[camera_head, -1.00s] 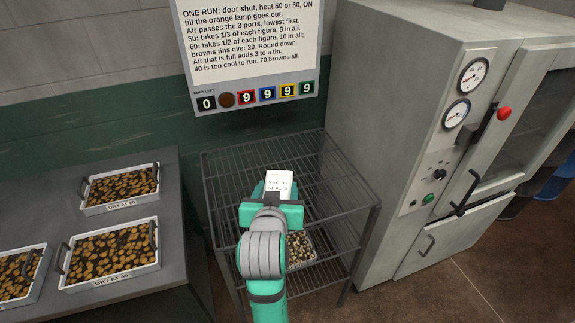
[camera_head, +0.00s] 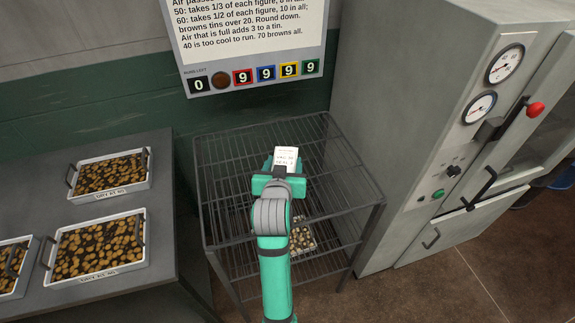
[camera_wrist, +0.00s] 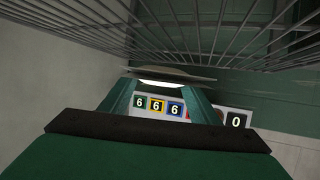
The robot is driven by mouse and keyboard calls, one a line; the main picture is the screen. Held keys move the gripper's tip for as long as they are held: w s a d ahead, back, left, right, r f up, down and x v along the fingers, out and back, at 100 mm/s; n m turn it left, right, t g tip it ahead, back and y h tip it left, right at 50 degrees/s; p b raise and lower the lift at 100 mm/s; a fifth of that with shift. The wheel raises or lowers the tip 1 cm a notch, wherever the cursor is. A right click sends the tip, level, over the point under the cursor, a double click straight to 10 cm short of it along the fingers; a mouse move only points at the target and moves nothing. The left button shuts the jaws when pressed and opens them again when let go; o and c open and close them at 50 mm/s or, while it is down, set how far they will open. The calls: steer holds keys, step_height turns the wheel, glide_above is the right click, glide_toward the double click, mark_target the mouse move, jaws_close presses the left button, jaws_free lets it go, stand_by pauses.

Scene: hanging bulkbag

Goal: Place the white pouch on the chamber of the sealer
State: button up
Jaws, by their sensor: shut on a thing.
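My gripper (camera_head: 283,174) is above the wire rack and shut on a small white card-like thing (camera_head: 287,156) with dark printed lines. In the wrist view my gripper (camera_wrist: 163,98) has its fingers on both sides of a thin flat thing (camera_wrist: 170,74) seen edge-on, bright underneath. I cannot tell whether it is the white pouch. I see no sealer with a chamber. A grey cabinet (camera_head: 410,110) with gauges, a red knob and door handles stands to the right.
The wire rack (camera_head: 230,150) stands between the cabinet and a grey table (camera_head: 50,150). Several trays of brown pieces (camera_head: 112,174) lie on the table. A smaller tray of pale pieces (camera_head: 301,237) is on a lower rack shelf. A notice board (camera_head: 250,35) hangs behind.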

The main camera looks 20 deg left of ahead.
steer(key=shift+w+f, duration=0.4)
steer(key=shift+f, duration=0.1)
steer(key=f, duration=0.1)
steer(key=w+f, duration=0.1)
steer(key=f, duration=0.1)
steer(key=shift+a, duration=0.1)
steer(key=shift+s+f, duration=0.15)
steer(key=shift+f, duration=0.2)
steer(key=shift+f, duration=0.2)
steer(key=o, duration=1.1)
steer(key=shift+r, duration=0.1)
